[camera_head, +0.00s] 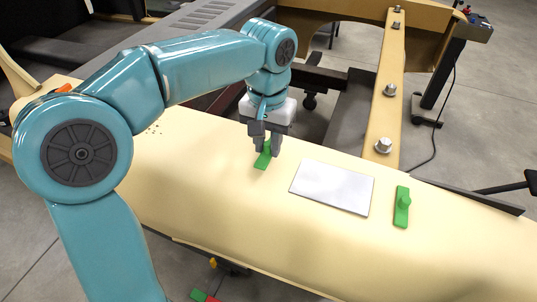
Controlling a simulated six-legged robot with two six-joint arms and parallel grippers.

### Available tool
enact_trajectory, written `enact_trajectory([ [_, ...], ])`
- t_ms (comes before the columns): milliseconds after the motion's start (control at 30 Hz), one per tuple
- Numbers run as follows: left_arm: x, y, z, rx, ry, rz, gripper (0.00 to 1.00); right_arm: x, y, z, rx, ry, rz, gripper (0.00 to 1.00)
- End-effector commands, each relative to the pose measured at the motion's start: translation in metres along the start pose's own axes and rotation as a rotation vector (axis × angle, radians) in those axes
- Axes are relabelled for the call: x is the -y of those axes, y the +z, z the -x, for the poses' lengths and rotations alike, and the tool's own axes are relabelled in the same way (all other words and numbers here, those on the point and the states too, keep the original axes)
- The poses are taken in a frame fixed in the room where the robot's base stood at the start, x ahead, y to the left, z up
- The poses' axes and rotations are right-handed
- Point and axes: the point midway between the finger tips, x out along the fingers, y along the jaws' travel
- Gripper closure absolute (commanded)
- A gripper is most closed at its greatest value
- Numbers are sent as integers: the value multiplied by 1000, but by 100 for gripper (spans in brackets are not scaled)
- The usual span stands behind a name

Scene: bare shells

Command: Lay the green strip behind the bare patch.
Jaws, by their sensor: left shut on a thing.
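My left gripper (266,142) points down over the cream shell (220,190) and is shut on a green strip (263,162). The strip is at or just above the shell surface; I cannot tell if it touches. Its upper part is partly hidden between the fingers. A pale grey rectangular patch (333,187) lies on the shell, a little right of the gripper and apart from it. A second green strip (402,207) with a raised knob lies on the shell to the right of the patch. My right gripper is not in view.
A tan beam (388,120) with several large bolts runs back behind the shell. Red and green pieces (204,297) lie low at the bottom edge, below the shell. A dark stand (443,75) is at the back right. The shell's front left is clear.

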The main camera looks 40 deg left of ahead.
Motion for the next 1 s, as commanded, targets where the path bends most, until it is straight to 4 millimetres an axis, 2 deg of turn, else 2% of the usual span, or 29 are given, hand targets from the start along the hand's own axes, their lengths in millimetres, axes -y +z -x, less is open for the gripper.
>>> enact_trajectory([
  [100,0,0,-21,4,-1,0,100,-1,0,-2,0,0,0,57],
  [200,0,-1,-33,4,-1,1,100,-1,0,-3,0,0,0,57],
  [633,0,-2,-41,1,-1,0,100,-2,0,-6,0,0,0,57],
  [667,0,-2,-40,1,-1,0,68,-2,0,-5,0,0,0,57],
  [700,0,-2,-39,1,-1,0,54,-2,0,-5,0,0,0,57],
  [733,0,-2,-39,1,-1,0,48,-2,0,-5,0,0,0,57],
  [1000,0,-2,-38,1,0,0,48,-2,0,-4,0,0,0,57],
])
